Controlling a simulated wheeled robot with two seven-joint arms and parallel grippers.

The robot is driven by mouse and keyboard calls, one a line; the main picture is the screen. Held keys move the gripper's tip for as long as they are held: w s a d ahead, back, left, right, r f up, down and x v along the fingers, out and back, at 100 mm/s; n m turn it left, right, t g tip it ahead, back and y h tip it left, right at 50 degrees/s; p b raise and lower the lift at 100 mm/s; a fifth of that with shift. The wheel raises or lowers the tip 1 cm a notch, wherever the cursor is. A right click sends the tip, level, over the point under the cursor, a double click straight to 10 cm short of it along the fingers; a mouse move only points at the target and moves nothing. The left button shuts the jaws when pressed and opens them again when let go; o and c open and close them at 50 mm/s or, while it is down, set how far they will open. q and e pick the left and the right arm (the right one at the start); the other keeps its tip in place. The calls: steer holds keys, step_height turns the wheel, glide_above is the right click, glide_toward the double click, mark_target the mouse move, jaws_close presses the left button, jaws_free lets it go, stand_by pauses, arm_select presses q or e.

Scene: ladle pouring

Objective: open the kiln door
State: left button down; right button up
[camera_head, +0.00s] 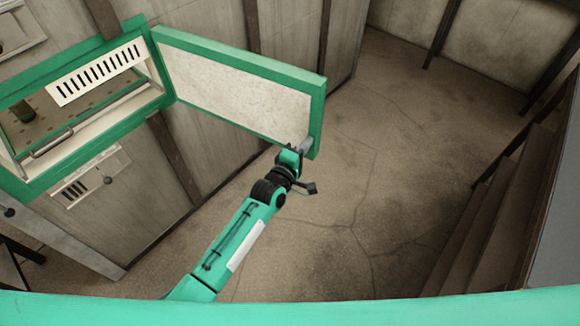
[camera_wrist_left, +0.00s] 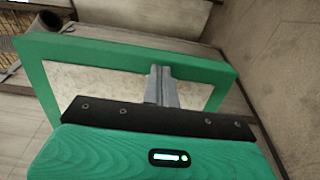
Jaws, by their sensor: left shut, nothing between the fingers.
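The kiln door (camera_head: 240,88) is a pale panel in a green frame. It stands swung wide open to the right of the kiln opening, joined to the green kiln frame (camera_head: 93,133) at its left edge. My left gripper (camera_head: 304,146) is at the door's lower right corner, its shut fingers against or very near the green rim; I cannot tell if they touch. In the left wrist view the shut grey fingers (camera_wrist_left: 161,86) lie in front of the door's pale panel (camera_wrist_left: 100,88), with nothing held. My right gripper is not in view.
Inside the kiln is a perforated floor (camera_head: 85,100) with a slotted white panel (camera_head: 100,72) above. Brown steps (camera_head: 500,215) stand at the right. The concrete floor (camera_head: 370,180) between is clear.

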mark_target(314, 136)
arm_select(q)
steer(key=b+x, duration=0.1)
steer(key=x, duration=0.3)
steer(key=shift+w+d+f+b, duration=0.1)
steer(key=shift+w+d+b, duration=0.15)
steer(key=shift+b, duration=0.05)
steer(key=shift+b+x, duration=0.3)
steer(key=shift+x, duration=0.6)
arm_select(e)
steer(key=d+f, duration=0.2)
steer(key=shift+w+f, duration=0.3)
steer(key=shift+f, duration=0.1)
arm_select(q)
steer(key=shift+a, duration=0.1)
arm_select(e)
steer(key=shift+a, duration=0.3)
